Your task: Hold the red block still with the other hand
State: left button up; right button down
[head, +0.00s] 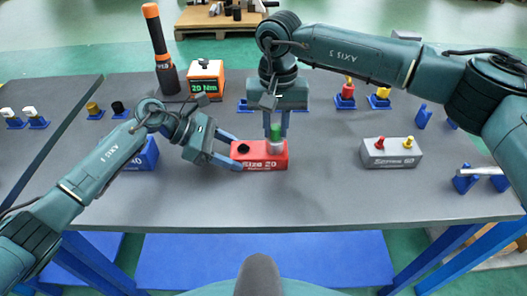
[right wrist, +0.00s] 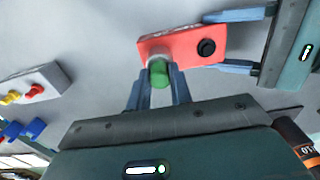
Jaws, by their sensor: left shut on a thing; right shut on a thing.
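The red block (head: 250,163), marked "Size 20", lies on the grey table; it also shows in the right wrist view (right wrist: 182,43). A black round spot is at its left end on top. My left gripper (head: 238,153) is shut on that left end, one finger along each long side. A piece with a green top and silvery lower part (head: 275,146) stands upright at the block's right end. My right gripper (head: 276,128) points down from above, shut on its green top (right wrist: 162,75). The fingers partly hide the piece, so I cannot tell how deep it sits.
A blue block (head: 146,156) is partly behind my left arm. An orange box reading 20 Nm (head: 206,80) and an orange-black tool (head: 159,45) stand behind. Small blue stands line the table. The front strip is clear.

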jog(key=shift+r, duration=0.25)
jog(key=shift+r, duration=2.85)
pick_arm(q)
jog(key=o, duration=1.3)
jog(key=shift+c, duration=0.2)
jog(key=v, duration=1.2)
